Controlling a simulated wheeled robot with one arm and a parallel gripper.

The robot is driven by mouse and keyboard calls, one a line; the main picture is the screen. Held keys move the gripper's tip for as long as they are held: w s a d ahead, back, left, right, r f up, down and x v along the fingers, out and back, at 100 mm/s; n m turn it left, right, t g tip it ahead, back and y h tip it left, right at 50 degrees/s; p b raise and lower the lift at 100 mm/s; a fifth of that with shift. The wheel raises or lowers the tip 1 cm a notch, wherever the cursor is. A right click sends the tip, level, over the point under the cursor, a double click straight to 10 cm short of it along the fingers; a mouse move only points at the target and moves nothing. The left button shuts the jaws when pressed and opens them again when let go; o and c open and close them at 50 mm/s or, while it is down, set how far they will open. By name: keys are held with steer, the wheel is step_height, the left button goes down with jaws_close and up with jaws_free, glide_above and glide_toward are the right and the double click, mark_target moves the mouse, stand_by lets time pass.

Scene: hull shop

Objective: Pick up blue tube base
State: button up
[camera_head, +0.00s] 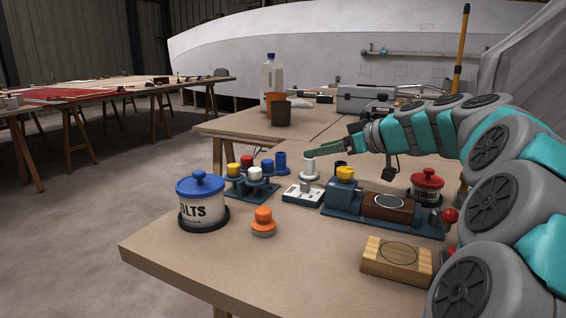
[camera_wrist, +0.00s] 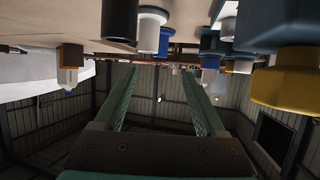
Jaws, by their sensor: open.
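A plain blue cylinder (camera_head: 281,162), which looks like the blue tube base, stands upright on the table beside the capped-peg rack in the head view. In the wrist view, which is upside down, a blue part (camera_wrist: 164,43) shows partly behind a white cylinder; I cannot tell for sure that it is the same thing. My gripper (camera_head: 322,147) is open and empty above the table, to the right of the blue cylinder and apart from it, pointing left. Its two green fingers (camera_wrist: 163,78) stand well apart in the wrist view, with nothing between them.
A rack (camera_head: 246,188) with several coloured pegs stands left of the cylinder. A blue-lidded bolts tin (camera_head: 201,207), an orange knobbed piece (camera_head: 263,224) and a wooden block (camera_head: 397,260) are nearer. Brown cups stand behind.

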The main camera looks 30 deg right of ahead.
mark_target(285, 157)
steer(key=p+x, duration=0.1)
steer(key=x, duration=1)
steer(key=shift+w+a+f, duration=0.15)
steer(key=shift+w, duration=0.05)
jaws_close()
stand_by(0.4)
